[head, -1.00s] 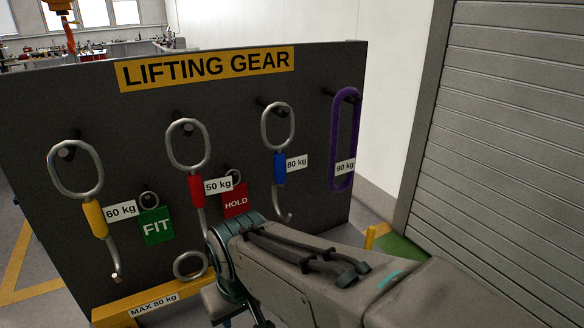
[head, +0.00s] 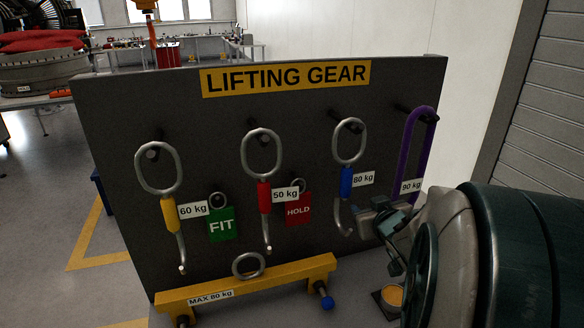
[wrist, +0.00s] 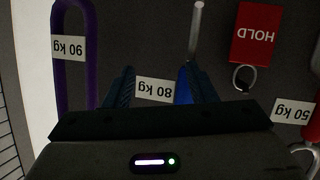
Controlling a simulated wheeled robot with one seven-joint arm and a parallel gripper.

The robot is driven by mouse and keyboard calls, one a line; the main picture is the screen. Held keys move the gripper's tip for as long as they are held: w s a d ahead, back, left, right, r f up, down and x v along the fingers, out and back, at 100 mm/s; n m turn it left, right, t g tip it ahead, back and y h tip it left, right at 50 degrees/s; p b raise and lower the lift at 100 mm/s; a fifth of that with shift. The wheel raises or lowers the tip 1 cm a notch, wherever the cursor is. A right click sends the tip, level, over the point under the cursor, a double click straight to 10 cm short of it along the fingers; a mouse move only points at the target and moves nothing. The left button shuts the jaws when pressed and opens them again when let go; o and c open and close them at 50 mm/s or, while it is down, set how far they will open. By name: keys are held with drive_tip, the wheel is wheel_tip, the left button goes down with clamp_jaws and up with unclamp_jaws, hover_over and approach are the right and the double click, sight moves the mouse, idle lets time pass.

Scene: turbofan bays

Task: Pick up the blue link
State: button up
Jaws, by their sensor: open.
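The blue link (head: 346,182), a steel ring and hook with a blue sleeve, hangs upright from a peg on the dark board, with an 80 kg tag (head: 363,179) at its right. My gripper (head: 380,215) is in front of the board, just right of its hook; the arm partly hides it. In the wrist view, turned upside down, my gripper (wrist: 160,82) is open with the 80 kg tag showing between its fingers. The blue sleeve (wrist: 184,88) shows at the inner edge of the right finger, which hides part of it. I cannot tell whether they touch.
A yellow link (head: 169,214) and a red link (head: 264,197) hang to the left, with green FIT (head: 221,225) and red HOLD (head: 299,208) tags. A purple sling (head: 410,155) hangs close at right. A yellow bar (head: 260,279) juts out below.

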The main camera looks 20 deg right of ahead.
sight(339, 195)
drive_tip(key=s+r+n+t+y+p, duration=0.2)
drive_tip(key=s+r+t+y, duration=0.15)
drive_tip(key=y, duration=0.35)
drive_tip(key=shift+n+t, duration=0.25)
drive_tip(key=shift+n, duration=0.05)
drive_tip(key=shift+f+p+x, duration=0.2)
drive_tip(key=shift+p+x, duration=0.2)
drive_tip(key=shift+x, duration=1.85)
drive_tip(key=shift+f+p+x, duration=0.15)
drive_tip(key=shift+p+x, duration=0.2)
drive_tip(key=shift+x, duration=1.95)
drive_tip(key=shift+f+p+x, duration=0.2)
drive_tip(key=shift+p+x, duration=0.2)
drive_tip(key=shift+x, duration=1.85)
drive_tip(key=shift+a, duration=0.15)
drive_tip(key=shift+c, duration=0.3)
clamp_jaws()
